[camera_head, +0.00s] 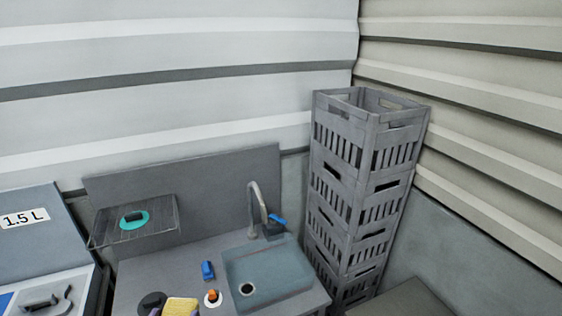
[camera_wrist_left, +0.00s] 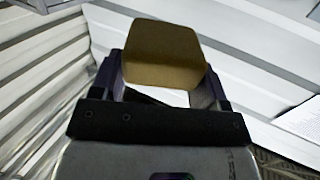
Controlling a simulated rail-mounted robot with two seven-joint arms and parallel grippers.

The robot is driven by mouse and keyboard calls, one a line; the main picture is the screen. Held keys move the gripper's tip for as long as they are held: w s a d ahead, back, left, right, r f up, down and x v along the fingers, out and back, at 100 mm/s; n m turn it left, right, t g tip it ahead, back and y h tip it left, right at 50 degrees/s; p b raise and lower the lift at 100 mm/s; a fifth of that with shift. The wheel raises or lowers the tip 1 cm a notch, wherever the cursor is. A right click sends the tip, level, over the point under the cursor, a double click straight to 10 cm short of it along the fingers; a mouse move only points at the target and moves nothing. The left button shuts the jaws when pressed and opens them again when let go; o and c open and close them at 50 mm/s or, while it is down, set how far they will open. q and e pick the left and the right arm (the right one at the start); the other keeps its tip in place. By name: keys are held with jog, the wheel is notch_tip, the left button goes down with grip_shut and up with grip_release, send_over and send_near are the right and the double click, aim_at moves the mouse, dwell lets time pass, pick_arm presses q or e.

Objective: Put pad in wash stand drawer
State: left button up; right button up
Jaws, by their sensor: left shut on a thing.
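In the left wrist view my left gripper (camera_wrist_left: 163,75) is shut on a tan-brown pad (camera_wrist_left: 163,45) with rounded corners. The pad sits between the two dark fingers, and its far part sticks out past them. In the head view the grey wash stand (camera_head: 175,262) is at lower centre, with a sink basin (camera_head: 268,272) and a tap (camera_head: 256,203). Its front and any drawer lie below the picture. A yellow block (camera_head: 181,307) shows at the bottom edge; I cannot tell whether it is the held pad. My right gripper is not in view.
A wire rack (camera_head: 165,228) holds a teal disc (camera_head: 134,219). A blue item (camera_head: 207,270) and an orange-and-white item (camera_head: 212,298) stand left of the sink. Tall stacked grey crates (camera_head: 362,190) stand right of it. A bin marked 1.5 L (camera_head: 35,245) is at left.

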pick_arm(q)
jog(key=shift+r+p, duration=0.8)
jog(key=shift+r, duration=0.5)
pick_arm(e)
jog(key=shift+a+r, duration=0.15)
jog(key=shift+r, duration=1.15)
